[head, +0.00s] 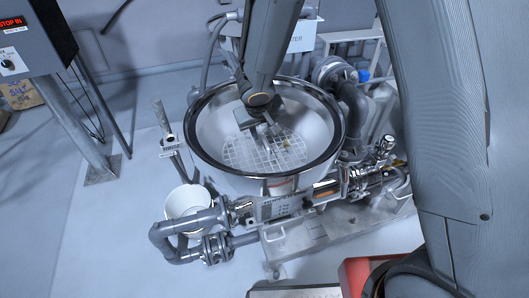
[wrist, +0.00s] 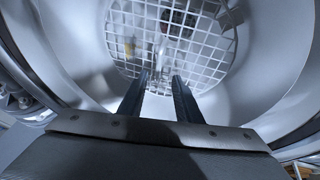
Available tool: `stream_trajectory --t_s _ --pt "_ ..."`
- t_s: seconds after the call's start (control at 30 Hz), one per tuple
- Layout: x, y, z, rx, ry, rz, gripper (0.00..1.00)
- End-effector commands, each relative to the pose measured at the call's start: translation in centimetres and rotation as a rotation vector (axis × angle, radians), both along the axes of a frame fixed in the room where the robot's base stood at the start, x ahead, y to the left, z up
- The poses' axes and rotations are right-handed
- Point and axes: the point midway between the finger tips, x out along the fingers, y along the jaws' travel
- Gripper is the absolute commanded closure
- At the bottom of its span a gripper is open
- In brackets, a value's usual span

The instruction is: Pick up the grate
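The grate (head: 240,152) is a round white lattice lying low inside the steel hopper bowl (head: 205,125). In the wrist view the grate (wrist: 200,50) fills the upper middle, beyond my fingers. My gripper (head: 268,138) reaches down into the bowl above the grate. I cannot tell whether the fingertips touch the grate. A small yellowish piece (wrist: 130,46) shows at the grate, and part of the grate is hidden by my arm in the head view.
Grey pipes (head: 185,238) and a valve run along the bowl's front. A white bucket (head: 187,203) stands at its left. A control box (head: 30,38) on a post is at the far left. A red object (head: 358,272) is at the front right. Floor at left is clear.

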Motion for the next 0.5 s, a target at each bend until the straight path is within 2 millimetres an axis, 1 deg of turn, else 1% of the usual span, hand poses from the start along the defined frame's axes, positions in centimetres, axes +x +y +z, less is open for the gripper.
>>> stream_trajectory --t_s 0.03,0.17,0.3,0.5 --pt "0.2 0.1 -0.8 0.0 0.0 0.001 0.69" --pt "0.5 0.2 -1.7 0.0 0.001 0.003 0.69" --pt "1.0 0.1 -3.1 -0.002 0.001 0.006 0.69" --pt "1.5 0.0 -4.1 -0.002 0.001 0.006 0.69"
